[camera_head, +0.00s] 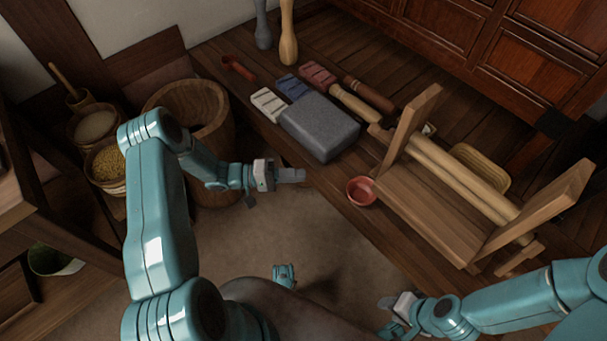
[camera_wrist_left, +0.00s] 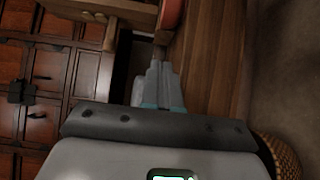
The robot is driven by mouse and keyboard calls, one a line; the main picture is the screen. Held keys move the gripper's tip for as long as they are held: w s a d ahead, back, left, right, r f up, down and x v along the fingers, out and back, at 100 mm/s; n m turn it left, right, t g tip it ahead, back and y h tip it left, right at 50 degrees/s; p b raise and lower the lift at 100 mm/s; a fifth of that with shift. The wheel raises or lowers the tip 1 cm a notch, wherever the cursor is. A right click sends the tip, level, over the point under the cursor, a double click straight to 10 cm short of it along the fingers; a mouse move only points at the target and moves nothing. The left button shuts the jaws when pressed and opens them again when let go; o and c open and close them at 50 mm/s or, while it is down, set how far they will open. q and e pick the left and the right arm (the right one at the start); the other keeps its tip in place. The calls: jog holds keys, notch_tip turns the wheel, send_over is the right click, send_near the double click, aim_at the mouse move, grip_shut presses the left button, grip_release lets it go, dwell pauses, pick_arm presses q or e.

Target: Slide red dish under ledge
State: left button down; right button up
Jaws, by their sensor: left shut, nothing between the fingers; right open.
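The small round red dish (camera_head: 361,191) sits on the wooden bench top near its front edge, at the left end of a wooden frame (camera_head: 437,205) with two uprights and rods. I cannot tell for sure which part is the ledge. My left gripper (camera_head: 299,175) is shut and empty, to the left of the dish and apart from it. In the left wrist view its fingers (camera_wrist_left: 160,80) are together and point toward the dish (camera_wrist_left: 171,13), which is cut off at the top edge. My right gripper (camera_head: 384,312) is open and empty at the lower right, clear of the bench.
A grey stone block (camera_head: 320,128) stands left of the dish. Behind it lie several small blocks and wooden rollers. A wooden tub (camera_head: 190,108) stands at the left, beside a woven container of grain (camera_head: 107,165). The bench strip between my left gripper and the dish is clear.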

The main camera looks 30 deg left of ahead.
aim_at(360, 205)
pick_arm(q)
jog(key=b+x, duration=0.1)
jog(key=x, duration=0.6)
jog(key=shift+d+f, duration=0.15)
jog(key=shift+d, duration=0.15)
jog(key=shift+s+d, duration=0.2)
jog(key=shift+d, duration=0.35)
jog(key=shift+s+d, duration=0.2)
jog(key=shift+d, duration=0.4)
jog(key=shift+s+d+b, duration=0.1)
jog(key=shift+d+b, duration=0.2)
jog(key=shift+d, duration=0.3)
jog(key=d, duration=0.2)
jog(key=s+d, duration=0.1)
jog(key=d, duration=0.2)
jog(key=s+d+p, duration=0.1)
jog(key=d, duration=0.2)
jog(key=shift+s+d, duration=0.1)
jog(key=shift+s, duration=0.05)
